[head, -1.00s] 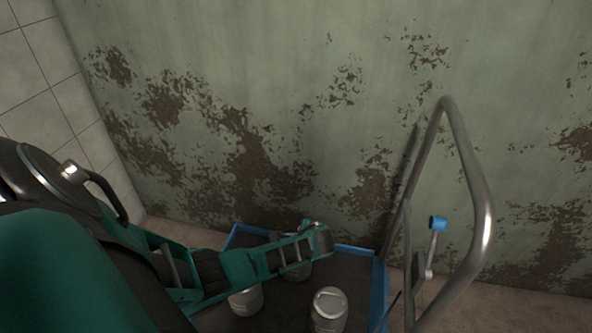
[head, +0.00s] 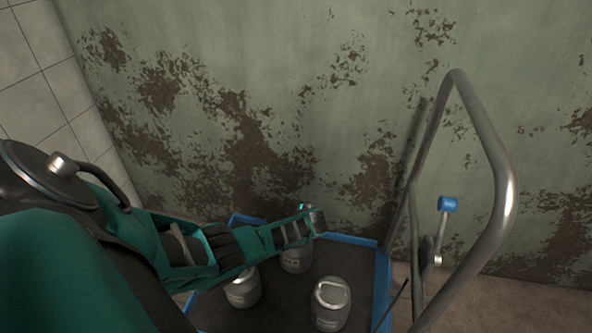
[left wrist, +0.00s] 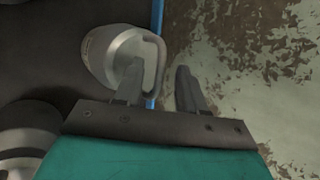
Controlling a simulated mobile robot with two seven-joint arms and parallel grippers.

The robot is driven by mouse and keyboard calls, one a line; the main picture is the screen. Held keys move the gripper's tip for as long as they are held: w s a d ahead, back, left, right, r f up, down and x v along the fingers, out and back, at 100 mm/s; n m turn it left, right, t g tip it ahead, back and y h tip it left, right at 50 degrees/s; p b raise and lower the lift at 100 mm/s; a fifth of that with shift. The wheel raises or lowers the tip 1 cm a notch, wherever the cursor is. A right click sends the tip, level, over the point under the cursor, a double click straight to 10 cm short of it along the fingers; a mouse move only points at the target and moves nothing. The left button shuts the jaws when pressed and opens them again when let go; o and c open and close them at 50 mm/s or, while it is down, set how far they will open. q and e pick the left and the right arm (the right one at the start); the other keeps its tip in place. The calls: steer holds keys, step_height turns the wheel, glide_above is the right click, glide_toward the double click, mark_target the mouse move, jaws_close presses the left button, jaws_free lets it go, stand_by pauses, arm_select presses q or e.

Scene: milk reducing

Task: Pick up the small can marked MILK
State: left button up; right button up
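Three small grey metal cans stand on a dark cart bed: one at the back (head: 297,260), one at the front left (head: 243,290) and one at the front right (head: 331,312). Their labels are too small to read. My left gripper (head: 313,218) is above and just behind the back can. In the left wrist view, a can (left wrist: 108,52) lies ahead with its handle seen between the parted fingers of my left gripper (left wrist: 158,84). The fingers are open; I cannot tell whether they touch the handle. My right gripper is not in view.
The cart bed has a blue rim (head: 382,285). A bent metal push handle (head: 505,185) rises at the right, with a blue-knobbed lever (head: 447,205) beside it. A peeling green wall (head: 270,60) stands close behind. Another can (left wrist: 25,135) shows at lower left in the left wrist view.

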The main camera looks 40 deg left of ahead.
arm_select(q)
steer(key=shift+c, duration=0.4)
jaws_close()
stand_by(0.8)
steer(key=shift+w+r, duration=0.1)
steer(key=shift+r, duration=0.05)
